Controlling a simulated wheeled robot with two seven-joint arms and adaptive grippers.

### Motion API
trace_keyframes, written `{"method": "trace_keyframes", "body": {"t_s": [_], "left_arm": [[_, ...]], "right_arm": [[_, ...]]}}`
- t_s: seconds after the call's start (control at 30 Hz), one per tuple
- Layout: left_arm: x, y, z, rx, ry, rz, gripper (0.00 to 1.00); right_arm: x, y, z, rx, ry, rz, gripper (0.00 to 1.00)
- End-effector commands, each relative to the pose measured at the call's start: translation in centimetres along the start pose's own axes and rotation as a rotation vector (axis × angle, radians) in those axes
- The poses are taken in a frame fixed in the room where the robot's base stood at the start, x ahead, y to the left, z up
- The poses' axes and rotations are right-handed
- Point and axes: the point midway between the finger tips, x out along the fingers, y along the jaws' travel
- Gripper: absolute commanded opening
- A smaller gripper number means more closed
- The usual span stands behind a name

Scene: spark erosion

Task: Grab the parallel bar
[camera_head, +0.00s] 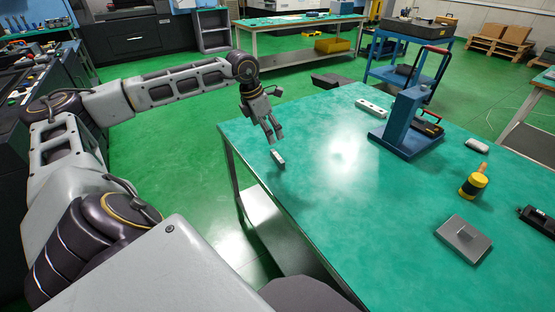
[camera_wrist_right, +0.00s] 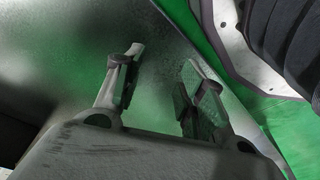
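A small light-grey metal bar (camera_head: 278,157), which looks like the parallel bar, lies near the left edge of the green-topped table (camera_head: 330,185). My left gripper (camera_head: 273,135) points down just above and behind the bar, its fingers apart with nothing seen between them. Whether the fingertips touch the bar is too small to tell. My right gripper (camera_wrist_right: 158,85) shows only in the right wrist view. Its two fingers are wide apart and empty, and the bar is not in that view.
A white block with holes (camera_head: 372,107) and a blue stand (camera_head: 406,125) are at the table's back. The table's middle is clear.

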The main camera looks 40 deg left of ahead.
Motion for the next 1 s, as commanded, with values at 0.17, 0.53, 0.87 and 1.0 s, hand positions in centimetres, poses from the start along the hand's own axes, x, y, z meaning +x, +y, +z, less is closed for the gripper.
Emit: {"method": "trace_keyframes", "body": {"t_s": [0.17,0.53,0.87,1.0], "left_arm": [[2.1,-0.1,0.0,0.000,0.001,-0.003,1.00],[6.8,0.0,0.0,-0.001,0.000,-0.002,1.00],[7.8,0.0,0.0,0.000,0.000,0.000,1.00],[7.8,0.0,0.0,0.000,0.000,0.000,1.00]], "right_arm": [[-0.3,-0.2,-0.2,0.000,-0.004,-0.003,0.40],[-1.7,-0.5,-1.2,-0.002,-0.003,-0.008,0.40],[-2.2,-0.8,-0.7,-0.002,-0.012,-0.013,0.40],[-2.0,-0.8,-0.4,-0.002,-0.018,-0.013,0.40]]}}
